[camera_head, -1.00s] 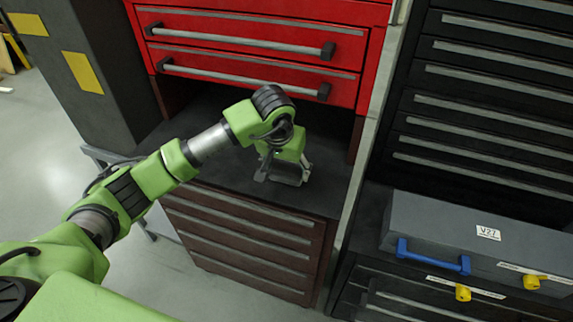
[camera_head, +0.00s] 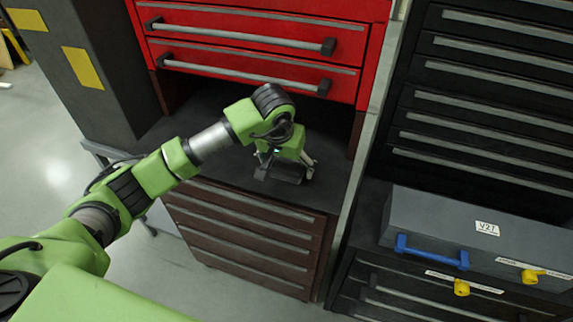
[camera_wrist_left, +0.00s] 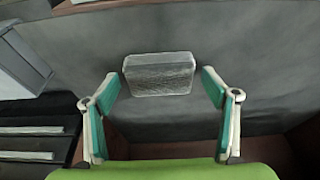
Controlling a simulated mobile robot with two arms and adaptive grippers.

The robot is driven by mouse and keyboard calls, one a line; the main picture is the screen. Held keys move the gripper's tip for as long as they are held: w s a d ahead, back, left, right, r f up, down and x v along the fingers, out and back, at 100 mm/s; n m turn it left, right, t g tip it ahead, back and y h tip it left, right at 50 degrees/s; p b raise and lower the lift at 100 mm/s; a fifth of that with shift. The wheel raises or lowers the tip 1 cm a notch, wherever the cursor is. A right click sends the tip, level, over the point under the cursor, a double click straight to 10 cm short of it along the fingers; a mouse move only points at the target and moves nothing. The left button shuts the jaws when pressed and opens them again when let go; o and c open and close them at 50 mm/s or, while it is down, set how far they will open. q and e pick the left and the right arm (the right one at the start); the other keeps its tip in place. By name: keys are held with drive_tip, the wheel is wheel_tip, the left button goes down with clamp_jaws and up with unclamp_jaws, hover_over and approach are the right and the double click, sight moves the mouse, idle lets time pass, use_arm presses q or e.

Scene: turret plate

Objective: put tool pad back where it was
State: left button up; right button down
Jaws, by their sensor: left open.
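The tool pad (camera_wrist_left: 159,74) is a grey, scuffed rectangular block lying on the dark shelf surface, seen in the left wrist view. In the head view it shows small and dark (camera_head: 288,172), partly covered by my gripper. My left gripper (camera_wrist_left: 162,80) is open, with one teal-padded finger on each side of the pad and a visible gap at both sides. In the head view my left gripper (camera_head: 285,171) is low over the shelf, pointing down. My right gripper is not in view.
The dark shelf (camera_head: 205,140) lies in a recess under red drawers (camera_head: 245,55), above brown drawers (camera_head: 240,235). A black drawer cabinet (camera_head: 480,110) stands to the right. A grey case (camera_head: 440,220) with a blue handle (camera_head: 432,253) sits there. Bare shelf lies left of the gripper.

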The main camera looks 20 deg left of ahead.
use_arm(q)
drive_tip(key=b+v, duration=0.3)
drive_tip(key=v, duration=0.9)
